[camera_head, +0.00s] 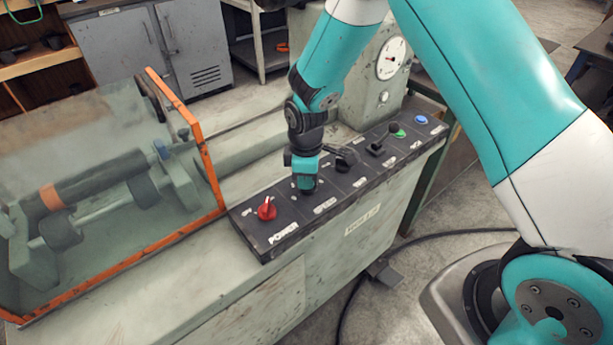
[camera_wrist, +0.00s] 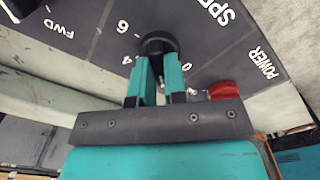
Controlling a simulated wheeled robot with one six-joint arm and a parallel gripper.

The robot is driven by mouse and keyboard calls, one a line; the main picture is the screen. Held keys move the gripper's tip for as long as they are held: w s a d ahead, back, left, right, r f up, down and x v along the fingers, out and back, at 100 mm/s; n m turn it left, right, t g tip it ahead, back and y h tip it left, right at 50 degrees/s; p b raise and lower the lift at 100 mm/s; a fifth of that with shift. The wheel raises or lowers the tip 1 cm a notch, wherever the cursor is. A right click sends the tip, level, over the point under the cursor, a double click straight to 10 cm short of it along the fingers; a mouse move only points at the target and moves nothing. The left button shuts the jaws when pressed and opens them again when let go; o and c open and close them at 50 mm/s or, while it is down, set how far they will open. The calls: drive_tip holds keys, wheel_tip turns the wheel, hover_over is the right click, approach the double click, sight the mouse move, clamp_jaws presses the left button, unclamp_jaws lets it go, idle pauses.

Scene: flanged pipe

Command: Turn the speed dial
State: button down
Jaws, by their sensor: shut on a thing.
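The speed dial (camera_wrist: 157,41) is a round black knob on the dark control panel, with "0", "4" and "6" printed around it and part of the word "SPEED" beyond. My gripper (camera_wrist: 158,72) has both teal fingers closed on the sides of this knob. In the head view my gripper (camera_head: 304,188) points down onto the panel and hides the dial. The dial's pointer mark cannot be made out clearly.
On the panel (camera_head: 283,230), a red power knob (camera_head: 267,208) sits left of my gripper. A black lever (camera_head: 345,158), a green button (camera_head: 397,130) and a blue button (camera_head: 421,119) lie to the right. An orange-framed clear guard (camera_head: 205,165) stands at left.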

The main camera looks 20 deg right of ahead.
drive_tip(key=n, duration=0.4)
drive_tip(key=shift+s+n, duration=0.1)
drive_tip(key=shift+n, duration=2)
drive_tip(key=c, duration=1.2)
unclamp_jaws()
drive_tip(key=shift+o, duration=0.2)
drive_tip(key=shift+r, duration=0.1)
wheel_tip(320, 180, up, 17)
drive_tip(key=b, duration=0.1)
drive_tip(key=shift+r, duration=0.15)
